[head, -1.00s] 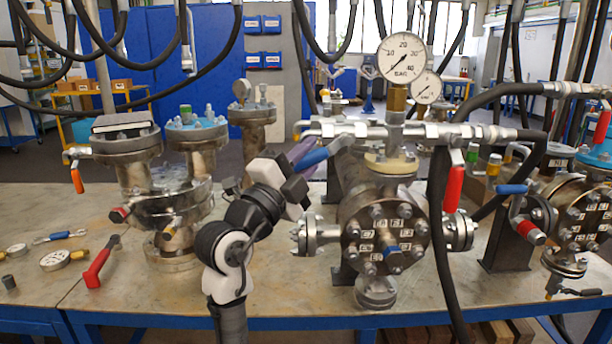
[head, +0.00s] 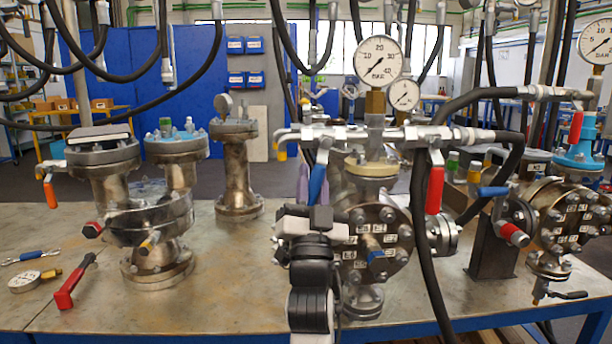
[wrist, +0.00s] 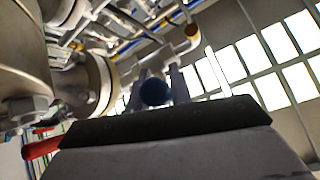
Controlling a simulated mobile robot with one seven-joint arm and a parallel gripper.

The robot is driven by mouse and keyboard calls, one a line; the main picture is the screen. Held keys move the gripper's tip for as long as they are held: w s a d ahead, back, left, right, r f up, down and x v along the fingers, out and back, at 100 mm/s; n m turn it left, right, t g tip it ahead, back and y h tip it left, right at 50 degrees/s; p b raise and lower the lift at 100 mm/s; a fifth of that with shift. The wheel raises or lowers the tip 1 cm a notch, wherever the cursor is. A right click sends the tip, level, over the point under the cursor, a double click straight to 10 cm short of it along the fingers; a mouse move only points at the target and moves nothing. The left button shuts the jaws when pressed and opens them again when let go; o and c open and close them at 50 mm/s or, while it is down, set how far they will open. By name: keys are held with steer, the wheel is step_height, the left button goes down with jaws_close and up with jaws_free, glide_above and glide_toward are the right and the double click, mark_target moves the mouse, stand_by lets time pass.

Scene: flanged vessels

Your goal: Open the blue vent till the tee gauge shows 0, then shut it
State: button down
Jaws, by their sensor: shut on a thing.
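The blue vent lever (head: 317,182) hangs steeply down from the left part of the pipe tee (head: 345,134), across the pipe run. In the wrist view its round blue end (wrist: 155,92) sits between my fingers. My gripper (wrist: 158,84) is shut on this lever; in the head view my wrist hides most of the fingers. The large tee gauge (head: 378,60) stands above the tee; its needle points to the lower left, seemingly near the low end, though the exact reading is too small to tell.
A smaller gauge (head: 404,95) sits behind the large one. A red lever (head: 435,190) and a black hose (head: 419,220) hang right of the vessel flange (head: 395,215). Another blue lever (head: 493,191) is farther right.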

steer(key=shift+d+f+n+y+b, duration=0.1)
steer(key=shift+d+n+y+b, duration=0.3)
steer(key=shift+n+y, duration=0.95)
steer(key=shift+d+f+n+y+b, duration=0.1)
steer(key=shift+d+n+y+b, duration=0.35)
steer(key=shift+n+y, duration=0.9)
steer(key=shift+d+f+n+y+b, duration=0.15)
steer(key=shift+n+y+b, duration=0.4)
steer(key=shift+n+y, duration=0.8)
steer(key=shift+d+r+n+g, duration=0.1)
steer(key=shift+r+n+g, duration=0.05)
steer(key=shift+n+g, duration=0.15)
steer(key=c, duration=1.3)
jaws_free()
steer(key=shift+w, duration=0.1)
steer(key=shift+o, duration=0.2)
steer(key=b+v, duration=0.5)
steer(key=v, duration=0.9)
